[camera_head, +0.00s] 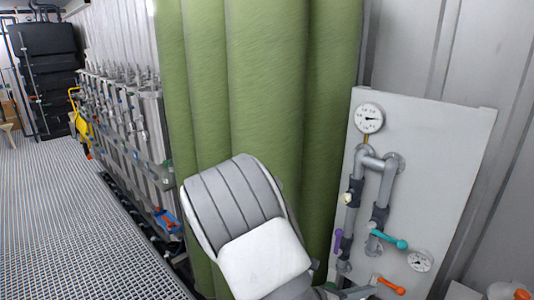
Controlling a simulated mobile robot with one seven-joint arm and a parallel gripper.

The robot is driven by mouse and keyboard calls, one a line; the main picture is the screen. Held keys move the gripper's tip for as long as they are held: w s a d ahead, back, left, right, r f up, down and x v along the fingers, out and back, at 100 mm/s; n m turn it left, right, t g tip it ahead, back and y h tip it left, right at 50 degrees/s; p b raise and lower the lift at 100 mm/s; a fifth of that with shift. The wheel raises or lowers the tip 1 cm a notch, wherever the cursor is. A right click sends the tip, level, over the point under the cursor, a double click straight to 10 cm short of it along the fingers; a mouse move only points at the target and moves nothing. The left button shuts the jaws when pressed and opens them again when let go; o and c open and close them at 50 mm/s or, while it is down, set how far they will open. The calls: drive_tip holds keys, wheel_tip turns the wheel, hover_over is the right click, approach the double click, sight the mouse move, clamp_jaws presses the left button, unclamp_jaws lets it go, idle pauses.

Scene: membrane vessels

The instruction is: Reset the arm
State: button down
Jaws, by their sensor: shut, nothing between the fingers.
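My arm shows in the head view as a thick white and grey link with dark ring grooves, at the lower middle in front of the green curtain. It is bent, and its lower end runs out of the bottom of the picture.
A white panel (425,150) at right carries grey pipes, an upper gauge (369,118), a lower gauge (420,261), a teal-handled valve (389,240) and an orange-handled valve (391,285). A green curtain (265,80) hangs behind my arm. Metal vessels (125,120) line the left; the grating floor (70,230) is clear.

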drive_tip(key=s+r+m+g+y, duration=0.7)
drive_tip(key=s+m, duration=0.4)
drive_tip(key=m, duration=0.6)
drive_tip(key=s+a+r+m+t+y, duration=0.4)
drive_tip(key=a+r+m+t+y, duration=0.3)
drive_tip(key=r+m, duration=0.4)
drive_tip(key=shift+s+a+r+m+y, duration=0.3)
drive_tip(key=shift+s+a+r, duration=0.1)
drive_tip(key=shift+a+r, duration=0.2)
